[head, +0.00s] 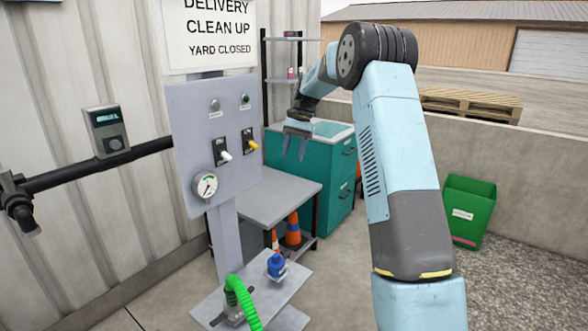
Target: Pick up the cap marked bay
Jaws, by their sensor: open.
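A blue cap-like piece (277,266) stands on the low grey shelf (262,304) at the bottom of the head view. I cannot read any marking on it, so I cannot tell whether it is the cap marked bay. My gripper (294,149) hangs open and empty, fingers down, in front of the teal cabinet. It is well above and behind the blue piece, touching nothing that I can see. A green ribbed hose (240,300) ends at a fitting on the same shelf, left of the blue piece.
A grey panel (212,140) with switches and a gauge (205,186) stands at the left. A grey table (262,200) and a teal cabinet (330,185) stand behind the shelf, with traffic cones (293,230) below. A green bin (468,210) stands at the right by a low wall.

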